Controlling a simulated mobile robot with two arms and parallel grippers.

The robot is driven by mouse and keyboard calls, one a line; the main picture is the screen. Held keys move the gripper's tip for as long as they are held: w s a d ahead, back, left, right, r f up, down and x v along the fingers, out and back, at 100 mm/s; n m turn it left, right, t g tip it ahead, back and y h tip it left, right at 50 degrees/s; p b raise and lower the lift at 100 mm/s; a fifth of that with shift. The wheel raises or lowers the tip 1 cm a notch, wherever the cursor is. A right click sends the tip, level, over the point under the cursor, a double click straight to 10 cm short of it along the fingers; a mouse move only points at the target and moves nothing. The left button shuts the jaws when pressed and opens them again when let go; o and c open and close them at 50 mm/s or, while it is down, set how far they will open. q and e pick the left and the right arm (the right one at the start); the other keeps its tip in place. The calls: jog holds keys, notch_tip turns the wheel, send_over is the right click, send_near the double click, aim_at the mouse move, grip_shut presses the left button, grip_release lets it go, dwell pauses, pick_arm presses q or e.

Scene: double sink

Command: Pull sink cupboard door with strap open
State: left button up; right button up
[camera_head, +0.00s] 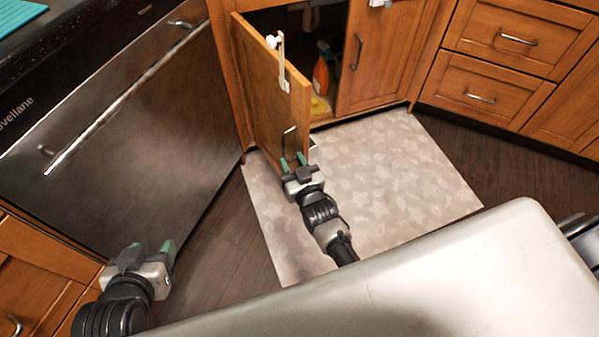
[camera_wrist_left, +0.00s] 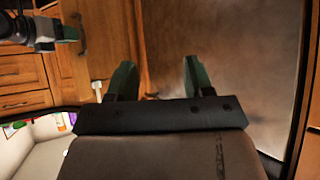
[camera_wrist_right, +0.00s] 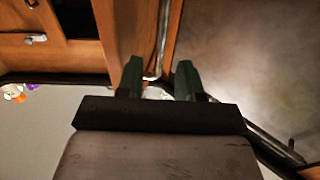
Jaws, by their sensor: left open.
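My right gripper (camera_head: 293,161) is at the handle's lower end by the free edge. In the right wrist view its fingers (camera_wrist_right: 158,72) are parted, with the handle bar (camera_wrist_right: 162,35) between and beyond them; contact is unclear. My left gripper (camera_head: 151,250) is open and empty at the lower left, before the dishwasher. Its parted fingers show in the left wrist view (camera_wrist_left: 158,78).
The neighbouring cupboard door (camera_head: 376,65) is shut. An orange bottle (camera_head: 321,75) stands inside the open cupboard. A steel dishwasher (camera_head: 150,130) is on the left and drawers (camera_head: 500,95) are on the right. A patterned mat (camera_head: 400,165) covers the floor before the cupboard.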

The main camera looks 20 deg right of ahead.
pick_arm(q)
jog(key=shift+s+a+f+g+y+p, duration=0.15)
jog(key=shift+s+a+f+g, duration=0.1)
jog(key=shift+s+f+g, duration=0.25)
jog(key=shift+s+a+f+g+y+p, duration=0.15)
jog(key=shift+s+a+f+g+y, duration=0.1)
jog(key=shift+s+g, duration=0.45)
jog(key=shift+s+a+f+g+y+p, duration=0.15)
jog(key=shift+s+a+f+g, duration=0.2)
jog(key=shift+s, duration=0.45)
pick_arm(e)
jog(key=shift+s+d, duration=0.2)
jog(key=shift+s, duration=2.2)
pick_arm(q)
jog(key=shift+d, duration=0.1)
pick_arm(e)
jog(key=shift+c, duration=0.4)
